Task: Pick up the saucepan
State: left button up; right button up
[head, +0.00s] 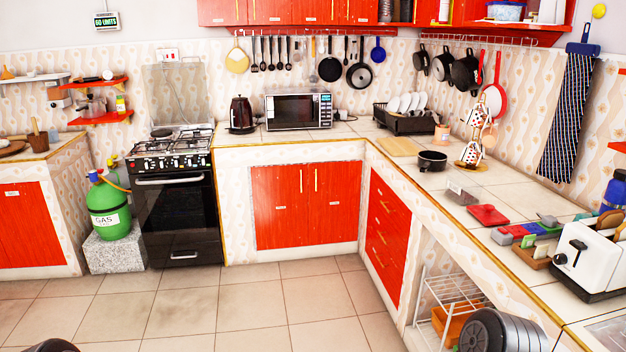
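A small dark saucepan (432,161) stands upright on the tiled right-hand counter, beside the wooden board; I cannot make out its handle. Other pans hang up: several dark pots (465,72) and a red pan (495,98) on the right wall rail, and a black frying pan (359,76) on the back wall. A metallic pot (94,106) sits on a red shelf at the left. Which of them the task means is not clear from the picture. Neither of my grippers shows in the head view.
The counter (505,195) runs along the right with a dish rack (405,121), a cup stand (474,145), a red box (488,215) and a toaster (590,258). A white wire rack (440,300) stands below it. The tiled floor (240,305) in front is mostly clear.

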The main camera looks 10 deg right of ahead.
aim_at(428, 166)
jog(key=i+j+z, duration=0.1)
jog(key=i+z, duration=0.4)
jog(key=i+j+z, duration=0.25)
jog(key=z, duration=0.25)
jog(key=i+j+z, duration=0.7)
jog(key=j+z, duration=0.25)
jog(key=i+j+z, duration=0.2)
jog(key=j+z, duration=0.3)
jog(key=j, duration=0.35)
jog(key=j+z, duration=0.45)
jog(key=j, duration=0.45)
